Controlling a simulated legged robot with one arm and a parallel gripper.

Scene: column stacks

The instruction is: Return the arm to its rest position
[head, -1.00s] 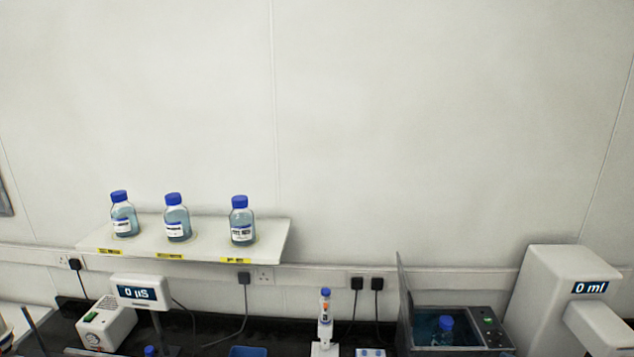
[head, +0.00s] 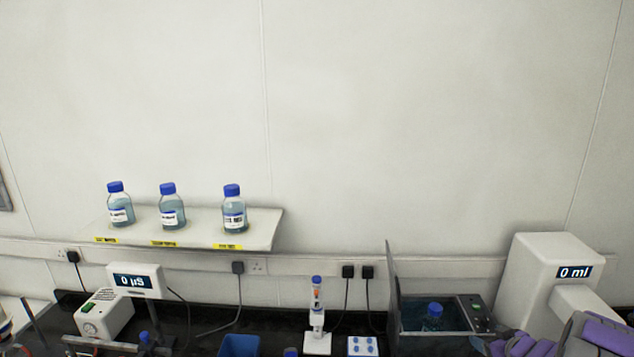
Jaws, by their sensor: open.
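My gripper (head: 512,345), with purple and grey parts, shows at the bottom right corner of the head view. It is open, and no object is visible in it. It is in front of the white dispenser reading "0 ml" (head: 540,275) and to the right of the open water bath (head: 412,322). Its lower part and most of my arm are cut off by the frame edge.
A blue-capped bottle (head: 432,317) sits in the bath. Three blue-capped bottles stand on a wall shelf (head: 200,232) at left. A meter (head: 135,281), a pipette on a stand (head: 317,315) and a blue bin (head: 239,345) are on the dark bench.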

